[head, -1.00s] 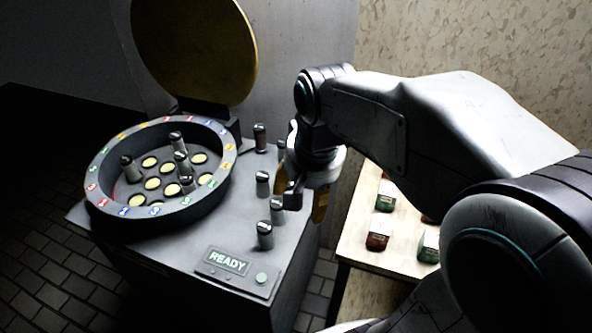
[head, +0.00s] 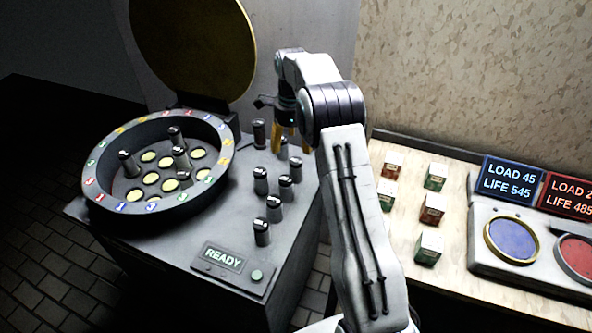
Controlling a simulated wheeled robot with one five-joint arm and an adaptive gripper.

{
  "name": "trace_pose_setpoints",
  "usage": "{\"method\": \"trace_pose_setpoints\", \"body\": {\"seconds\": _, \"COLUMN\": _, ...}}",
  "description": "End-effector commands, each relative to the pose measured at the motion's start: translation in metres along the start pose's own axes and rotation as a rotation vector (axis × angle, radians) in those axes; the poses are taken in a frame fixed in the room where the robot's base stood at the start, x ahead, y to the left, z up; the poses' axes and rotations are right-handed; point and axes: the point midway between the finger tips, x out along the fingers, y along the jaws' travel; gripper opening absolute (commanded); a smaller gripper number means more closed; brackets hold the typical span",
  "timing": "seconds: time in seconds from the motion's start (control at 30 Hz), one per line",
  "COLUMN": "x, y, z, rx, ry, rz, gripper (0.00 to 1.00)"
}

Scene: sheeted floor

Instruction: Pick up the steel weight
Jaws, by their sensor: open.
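Several small steel-grey cylinders with dark tops, which look like the weights, stand upright on the machine's grey top; I cannot tell which one is meant. One steel weight (head: 259,134) stands at the back, left of my gripper. Another weight (head: 283,150) shows beneath or between my fingers. Others stand nearer the front, such as the front weight (head: 262,233). My gripper (head: 290,144) points down with its yellow fingers apart, at the back right of the machine top. Whether the fingers are around the weight or just above it is hard to tell.
A READY panel (head: 223,257) is at the front. Right, a wooden table (head: 388,258) holds several small boxes and a console with a blue dial (head: 513,238).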

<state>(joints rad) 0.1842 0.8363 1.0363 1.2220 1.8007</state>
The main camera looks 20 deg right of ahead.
Motion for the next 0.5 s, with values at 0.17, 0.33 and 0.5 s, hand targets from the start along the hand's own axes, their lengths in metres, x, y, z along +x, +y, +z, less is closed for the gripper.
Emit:
{"method": "trace_pose_setpoints", "body": {"seconds": 0.17, "x": 0.044, "y": -0.021, "z": -0.007, "rx": 0.21, "ry": 0.01, "rz": 0.027, "gripper": 0.68}}
{"method": "trace_pose_setpoints", "body": {"seconds": 0.33, "x": 0.066, "y": -0.029, "z": -0.011, "rx": 0.328, "ry": 0.017, "rz": 0.04, "gripper": 0.68}}
{"method": "trace_pose_setpoints", "body": {"seconds": 0.5, "x": 0.081, "y": -0.031, "z": -0.013, "rx": 0.374, "ry": 0.02, "rz": 0.045, "gripper": 0.68}}
